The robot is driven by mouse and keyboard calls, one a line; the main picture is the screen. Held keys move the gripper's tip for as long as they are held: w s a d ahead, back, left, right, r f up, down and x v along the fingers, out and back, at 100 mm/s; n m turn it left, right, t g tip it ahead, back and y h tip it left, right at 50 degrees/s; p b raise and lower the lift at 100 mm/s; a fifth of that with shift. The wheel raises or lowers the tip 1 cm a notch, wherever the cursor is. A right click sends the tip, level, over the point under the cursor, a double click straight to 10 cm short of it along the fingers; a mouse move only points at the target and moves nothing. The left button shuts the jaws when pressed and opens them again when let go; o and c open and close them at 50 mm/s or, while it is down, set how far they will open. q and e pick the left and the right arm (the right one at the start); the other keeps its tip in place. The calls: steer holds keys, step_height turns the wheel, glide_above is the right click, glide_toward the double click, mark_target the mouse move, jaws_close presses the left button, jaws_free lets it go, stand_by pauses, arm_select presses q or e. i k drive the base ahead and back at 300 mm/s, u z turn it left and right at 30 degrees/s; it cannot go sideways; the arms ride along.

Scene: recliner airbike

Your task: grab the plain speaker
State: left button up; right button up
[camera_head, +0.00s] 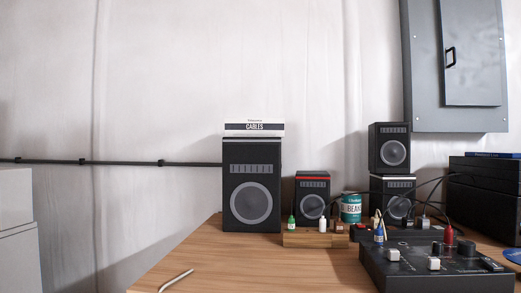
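Several black speakers stand at the back of the wooden table. The one with no coloured stripe, the plain speaker (389,133), sits on top of a white-striped speaker (383,186) at the right. A small speaker with a red stripe (313,188) stands left of that stack. A larger speaker (251,157) stands further left, with a white "CABLES" box (254,129) on top. The plain speaker's front shows fully. The lower speaker is partly hidden by cables and a can. Neither of my grippers is in view.
A black mixer-like device (400,268) with cables fills the table's (230,268) front right. A "BEANS" can (351,208) and small bottles on a wooden block (308,239) stand before the speakers. Black boxes (487,190) are at right. The table's front left is mostly clear.

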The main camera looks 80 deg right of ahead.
mark_target(389, 142)
steer(key=k, duration=0.85)
steer(key=z, duration=0.45)
